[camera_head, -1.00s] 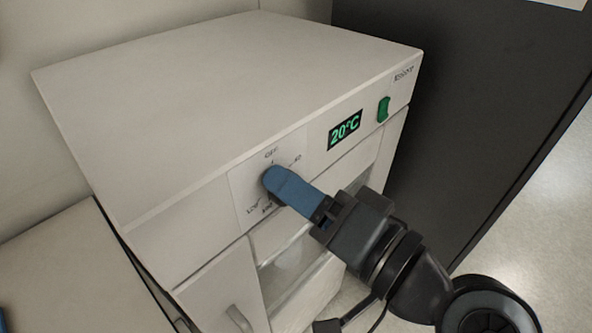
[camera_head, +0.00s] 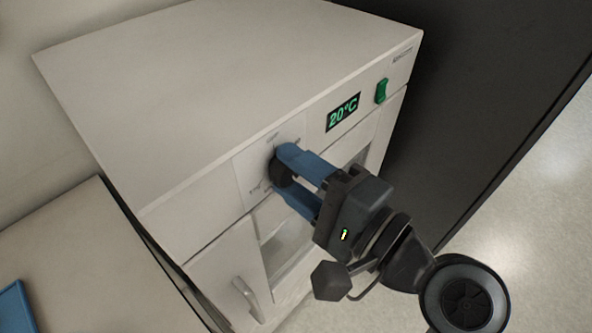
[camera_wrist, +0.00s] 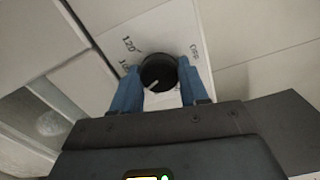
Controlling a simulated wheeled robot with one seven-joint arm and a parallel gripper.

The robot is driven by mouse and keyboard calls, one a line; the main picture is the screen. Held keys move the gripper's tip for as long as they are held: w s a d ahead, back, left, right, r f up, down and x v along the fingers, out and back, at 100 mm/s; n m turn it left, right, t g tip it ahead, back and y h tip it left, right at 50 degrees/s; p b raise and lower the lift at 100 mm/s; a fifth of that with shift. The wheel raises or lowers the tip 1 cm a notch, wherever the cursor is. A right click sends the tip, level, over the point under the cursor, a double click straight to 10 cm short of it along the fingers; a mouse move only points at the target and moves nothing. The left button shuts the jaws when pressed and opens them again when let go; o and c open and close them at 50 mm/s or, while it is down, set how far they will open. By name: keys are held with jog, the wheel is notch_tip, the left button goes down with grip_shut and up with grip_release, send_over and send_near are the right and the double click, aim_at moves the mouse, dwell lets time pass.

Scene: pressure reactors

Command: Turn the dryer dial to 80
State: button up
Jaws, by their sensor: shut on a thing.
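The dryer (camera_head: 225,75) is a white box with a front panel. Its dial (camera_head: 281,170) is a round black knob on a pale plate. In the wrist view the dial (camera_wrist: 158,70) has a white pointer line at its lower left edge. Printed marks around it include "120" at upper left and "OFF" at right; others are partly hidden by my fingers. My gripper (camera_head: 284,172) has blue fingers on opposite sides of the dial and is shut on it. The dryer's display (camera_head: 343,112) reads 20°C in green.
A green switch (camera_head: 381,90) sits right of the display. A door with a handle (camera_head: 245,298) is below the panel at left. A dark cabinet side (camera_head: 470,80) stands to the right. A pale counter (camera_head: 75,250) with a blue object (camera_head: 14,308) lies at left.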

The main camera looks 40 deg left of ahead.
jog(key=shift+f+m, duration=0.1)
jog(key=shift+m, duration=0.2)
jog(key=o, duration=1.1)
jog(key=shift+c, duration=0.2)
jog(key=d+b, duration=0.2)
jog(key=d, duration=0.5)
jog(key=shift+s+d, duration=0.25)
jog(key=shift+d, duration=0.15)
